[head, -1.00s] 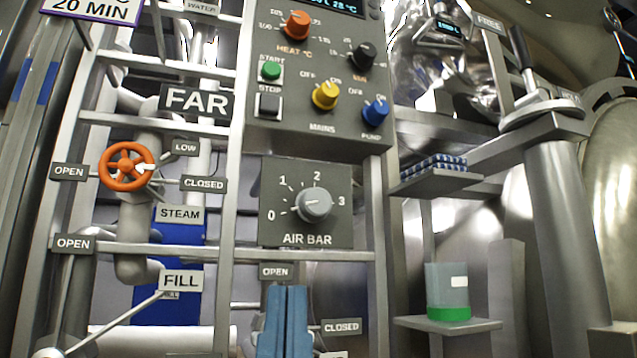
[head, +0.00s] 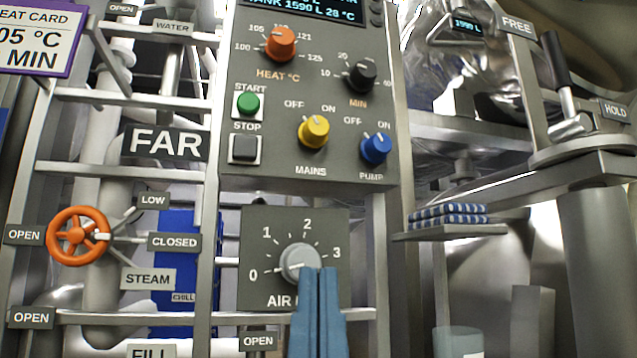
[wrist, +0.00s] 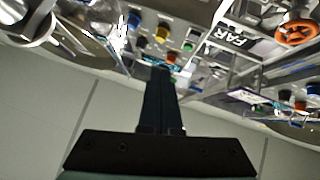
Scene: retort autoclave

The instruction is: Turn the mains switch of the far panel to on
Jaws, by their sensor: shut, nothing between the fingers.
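The far panel (head: 275,180) is a grey box on the rack, beside a sign reading FAR. Its mains switch (head: 313,131) is a yellow knob low on the panel, between OFF and ON marks; its pointer seems to lean toward OFF, though it is small. The yellow knob also shows in the wrist view (wrist: 161,34), which looks upside down. My gripper (head: 318,269) is shut and empty, its blue fingers upright below the mains knob and in front of the air gauge. The fingers touch no knob that I can see.
A blue pump knob (head: 375,148) is close right of the mains knob. Stop (head: 244,149) and start (head: 248,104) buttons are left. The orange heat knob (head: 281,44) and black minutes knob (head: 362,75) are above. The air dial (head: 300,263) is below, partly behind my fingers.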

